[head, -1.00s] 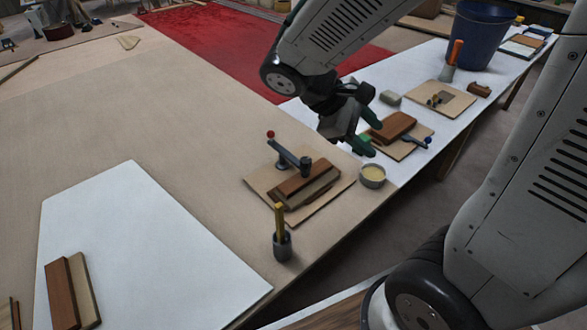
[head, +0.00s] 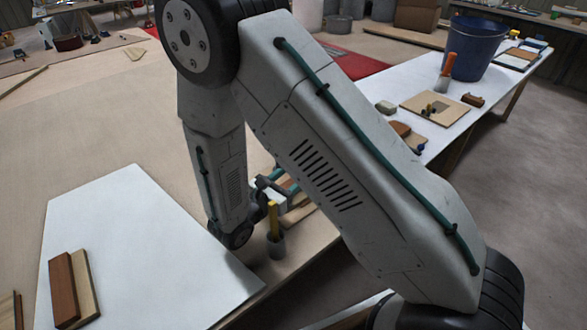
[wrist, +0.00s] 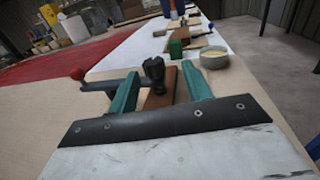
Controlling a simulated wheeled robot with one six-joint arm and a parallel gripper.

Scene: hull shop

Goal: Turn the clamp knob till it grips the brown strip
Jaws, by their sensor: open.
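In the wrist view the dark clamp knob (wrist: 154,69) stands upright between the two green fingers of my gripper (wrist: 159,68). The fingers are open, with a visible gap on both sides of the knob. The clamp's dark bar (wrist: 101,86) runs left from the knob, past the left finger, to a red ball (wrist: 77,73). The brown strip (wrist: 162,96) lies below and behind the knob, partly hidden by it and the fingers. In the head view my arm hides most of the clamp and strip.
A grey cup with a yellow stick (head: 275,243) stands close beside my wrist. A bowl of pale yellow stuff (wrist: 215,57) and a green block (wrist: 176,47) lie beyond the clamp. A white sheet (head: 130,240) with two strips is at left. A blue bucket (head: 474,48) stands far right.

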